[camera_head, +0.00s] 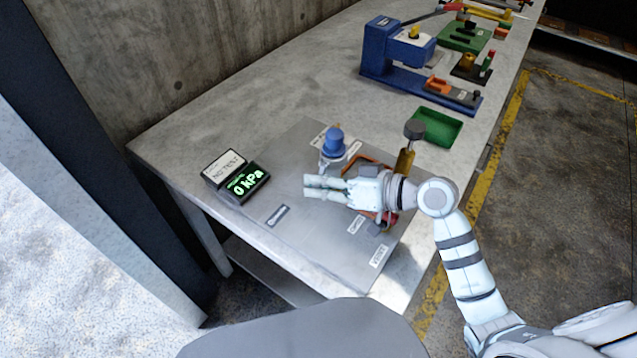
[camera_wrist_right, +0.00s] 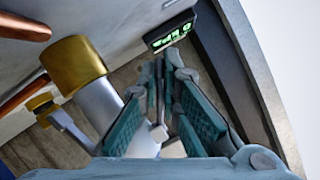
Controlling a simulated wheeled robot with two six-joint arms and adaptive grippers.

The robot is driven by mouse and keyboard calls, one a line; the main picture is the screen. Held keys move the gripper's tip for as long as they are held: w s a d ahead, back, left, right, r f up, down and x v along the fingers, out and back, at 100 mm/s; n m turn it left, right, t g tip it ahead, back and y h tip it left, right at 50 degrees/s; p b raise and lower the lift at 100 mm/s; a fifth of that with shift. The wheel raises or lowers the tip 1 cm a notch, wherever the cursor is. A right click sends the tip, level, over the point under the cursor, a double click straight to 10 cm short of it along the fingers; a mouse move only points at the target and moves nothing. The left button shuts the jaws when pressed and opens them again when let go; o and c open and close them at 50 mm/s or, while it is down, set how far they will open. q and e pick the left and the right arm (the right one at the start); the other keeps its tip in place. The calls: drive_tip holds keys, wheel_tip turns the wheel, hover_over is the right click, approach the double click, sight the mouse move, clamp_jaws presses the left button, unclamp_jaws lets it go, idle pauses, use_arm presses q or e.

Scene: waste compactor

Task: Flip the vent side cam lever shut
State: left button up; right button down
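My right gripper (camera_head: 308,188) reaches left over a grey plate fixture on the bench. Its fingers also show in the wrist view (camera_wrist_right: 162,75), roughly parallel with a narrow gap between them. A thin pale bar shows low between the fingers, and I cannot tell whether they touch it. In the wrist view a white cylinder (camera_wrist_right: 98,100) with a brass cap (camera_wrist_right: 72,64) stands left of the fingers, with a grey lever-like arm (camera_wrist_right: 68,125) beside it. I cannot tell whether this is the vent side cam lever. My forearm hides part of the fixture. My left gripper is out of view.
A display reading 0 kPa (camera_head: 246,184) and a "NO TEST" sign (camera_head: 224,168) stand left on the bench. A blue knob (camera_head: 333,142) stands behind my gripper. A green tray (camera_head: 437,128) and blue press (camera_head: 388,55) lie farther back. The plate's front left is mostly clear.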

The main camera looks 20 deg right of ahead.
drive_tip(key=n+h, duration=0.1)
drive_tip(key=d+n+t, duration=0.1)
drive_tip(key=shift+w+f+n+h, duration=0.25)
drive_tip(key=shift+w+n+h, duration=0.05)
drive_tip(key=shift+w+h, duration=0.1)
drive_tip(key=c, duration=1.8)
unclamp_jaws()
